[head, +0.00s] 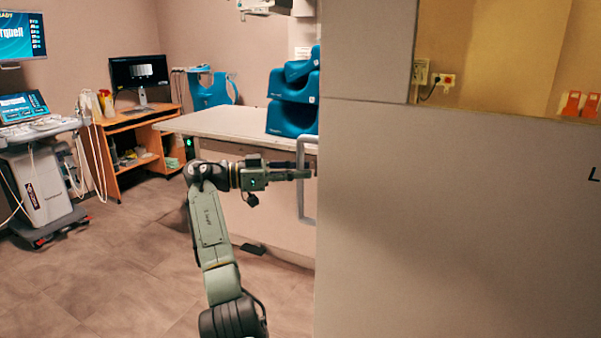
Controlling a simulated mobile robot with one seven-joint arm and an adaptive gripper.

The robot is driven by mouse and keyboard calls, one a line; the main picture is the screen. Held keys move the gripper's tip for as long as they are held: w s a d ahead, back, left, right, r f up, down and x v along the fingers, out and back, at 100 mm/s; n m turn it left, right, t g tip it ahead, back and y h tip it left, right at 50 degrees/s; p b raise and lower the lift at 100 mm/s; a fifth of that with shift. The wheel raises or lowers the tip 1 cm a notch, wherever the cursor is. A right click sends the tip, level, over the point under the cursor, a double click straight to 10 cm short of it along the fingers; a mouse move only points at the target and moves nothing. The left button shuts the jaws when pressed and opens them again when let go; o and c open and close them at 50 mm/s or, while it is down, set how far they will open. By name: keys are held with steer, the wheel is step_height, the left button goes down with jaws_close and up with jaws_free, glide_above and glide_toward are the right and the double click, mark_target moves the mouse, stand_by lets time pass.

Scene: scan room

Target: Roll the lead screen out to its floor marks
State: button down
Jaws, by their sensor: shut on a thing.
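The lead screen (450,220) is a large grey panel filling the right half of the head view. It has a clear window (520,60) in its upper part and a dark letter at the right edge. A pale upright handle (302,205) stands at its left edge. My gripper (306,174) is shut on this handle, with the arm reaching in from below. The fingertips are small and partly lost against the handle and panel edge. The screen's base and the floor marks are not in view.
A white-topped table (225,124) with blue cushions (293,100) stands behind the handle. An ultrasound cart (40,185) is at the left, near a wooden desk (125,150) with a monitor. A dark pedal (253,249) lies on the floor. The left foreground floor is clear.

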steer(key=c, duration=1.5)
jaws_free()
steer(key=shift+w, duration=0.15)
steer(key=shift+c, duration=0.2)
steer(key=s+a, duration=0.1)
steer(key=a, duration=0.6)
steer(key=shift+a, duration=0.25)
